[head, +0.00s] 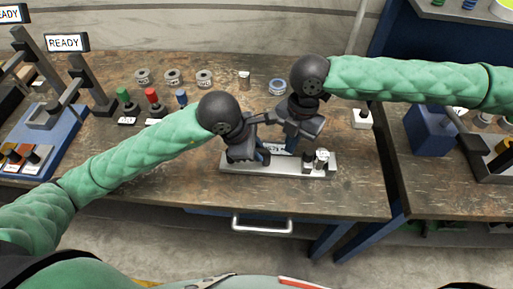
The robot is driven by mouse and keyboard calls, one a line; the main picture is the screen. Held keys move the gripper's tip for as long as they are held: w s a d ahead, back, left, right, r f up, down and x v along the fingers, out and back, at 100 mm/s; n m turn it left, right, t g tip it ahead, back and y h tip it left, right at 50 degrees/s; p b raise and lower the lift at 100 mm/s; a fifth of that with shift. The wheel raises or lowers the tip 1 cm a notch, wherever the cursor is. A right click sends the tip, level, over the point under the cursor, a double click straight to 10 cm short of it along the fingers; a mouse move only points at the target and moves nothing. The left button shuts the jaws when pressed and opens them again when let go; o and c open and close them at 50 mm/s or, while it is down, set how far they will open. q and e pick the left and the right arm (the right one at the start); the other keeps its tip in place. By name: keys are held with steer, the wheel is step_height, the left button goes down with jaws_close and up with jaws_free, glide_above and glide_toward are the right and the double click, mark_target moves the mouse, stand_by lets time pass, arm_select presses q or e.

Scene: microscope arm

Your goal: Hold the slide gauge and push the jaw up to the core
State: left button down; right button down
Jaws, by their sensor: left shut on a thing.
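The slide gauge (278,168) lies along the front of the wooden bench as a long silver bar with a lettered display, partly hidden. My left gripper (247,158) is at its left end, shut on an upright part of the gauge that the fingers mostly hide. My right gripper (297,146) is above the middle of the gauge, beside a bluish part that may be the jaw. Its fingertips are hidden, so I cannot tell whether it touches. A small pale cylinder, seemingly the core (322,158), stands by a dark block near the right end.
Several spools or rings (204,78) line the back of the bench. Green, red and blue pegs (151,97) stand left of centre. A white block (361,119) is at the right. Blue stands flank the work area. The front left bench surface is clear.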

steer(key=shift+s+v, duration=0.15)
steer(key=shift+v, duration=0.7)
steer(key=shift+s+v, duration=0.15)
steer(key=shift+v, duration=0.7)
steer(key=shift+a+r, duration=0.15)
steer(key=shift+a, duration=0.05)
arm_select(q)
steer(key=c, duration=1.2)
jaws_free()
steer(key=shift+o, duration=0.2)
steer(key=v, duration=0.7)
steer(key=shift+r, duration=0.3)
